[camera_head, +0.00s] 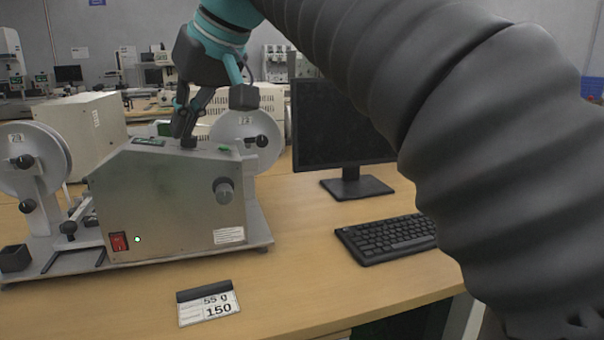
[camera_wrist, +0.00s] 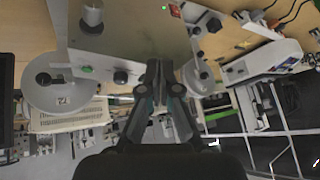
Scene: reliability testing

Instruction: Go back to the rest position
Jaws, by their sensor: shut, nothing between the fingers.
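My gripper (camera_head: 187,138) is above the top of a grey metal test machine (camera_head: 175,205) that stands on the wooden table. The fingers point down near a black knob on the machine's top. In the wrist view my gripper (camera_wrist: 159,66) has its fingertips together with nothing between them, close to the machine (camera_wrist: 140,25). I cannot tell whether the fingertips touch it. My dark ribbed arm covers the right of the head view.
A monitor (camera_head: 338,125) and a keyboard (camera_head: 388,238) stand to the right on the table (camera_head: 300,290). White reels (camera_head: 30,160) flank the machine. A label card (camera_head: 208,308) lies in front. The table between card and keyboard is clear.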

